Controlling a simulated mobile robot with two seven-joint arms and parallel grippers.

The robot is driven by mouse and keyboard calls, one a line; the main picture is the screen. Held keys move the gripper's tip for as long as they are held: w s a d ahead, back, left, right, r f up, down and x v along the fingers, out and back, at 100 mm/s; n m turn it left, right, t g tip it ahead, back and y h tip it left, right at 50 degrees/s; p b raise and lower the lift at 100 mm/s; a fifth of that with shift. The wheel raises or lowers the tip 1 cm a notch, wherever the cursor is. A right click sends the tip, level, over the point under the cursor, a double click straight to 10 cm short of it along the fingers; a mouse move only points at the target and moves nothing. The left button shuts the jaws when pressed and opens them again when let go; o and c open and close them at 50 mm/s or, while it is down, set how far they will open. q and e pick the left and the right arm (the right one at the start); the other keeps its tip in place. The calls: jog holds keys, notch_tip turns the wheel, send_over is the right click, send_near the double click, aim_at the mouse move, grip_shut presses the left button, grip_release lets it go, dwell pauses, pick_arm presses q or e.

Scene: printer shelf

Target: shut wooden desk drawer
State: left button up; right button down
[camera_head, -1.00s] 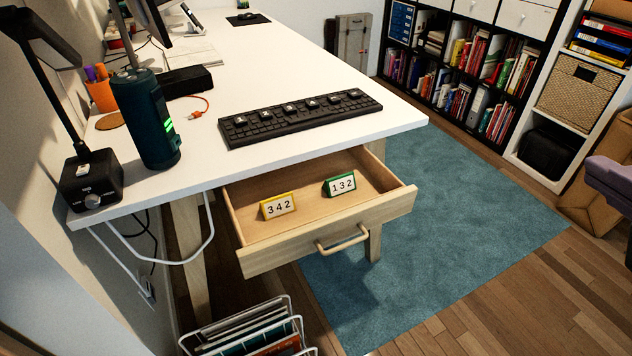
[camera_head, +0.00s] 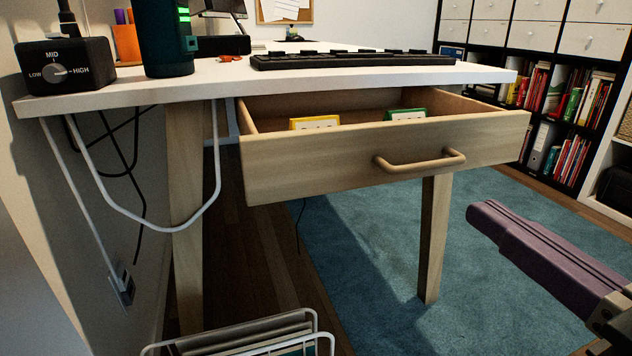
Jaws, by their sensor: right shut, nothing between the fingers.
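The wooden desk drawer (camera_head: 320,168) hangs open under the white desktop, pulled out toward me. Its bar handle (camera_head: 420,162) is on the right part of the front panel. A yellow-framed card (camera_head: 315,123) and a green-framed card (camera_head: 407,115) stand inside, with their lower parts hidden by the front panel. My right gripper (camera_head: 484,214), with purple fingers, is shut and empty. It appears right of and below the handle, apart from the drawer. My left gripper is not in view.
The white desk (camera_head: 110,92) carries a black keyboard (camera_head: 350,60), a dark green cylinder (camera_head: 162,35) and a black dial box (camera_head: 62,66). A white wire rack (camera_head: 240,335) stands low in front. Cables hang at left. A blue rug (camera_head: 360,240) lies below.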

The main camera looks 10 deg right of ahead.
aim_at(384, 144)
jog(key=w+p, duration=0.1)
jog(key=w, duration=0.3)
jog(key=w+p, duration=0.1)
jog(key=w, duration=0.3)
jog(key=w+a+p, duration=0.1)
jog(key=w, duration=0.3)
jog(key=shift+w, duration=0.35)
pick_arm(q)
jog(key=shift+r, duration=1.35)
pick_arm(e)
jog(key=shift+w+a, duration=0.1)
jog(key=shift+w, duration=0.5)
jog(key=shift+w, duration=0.1)
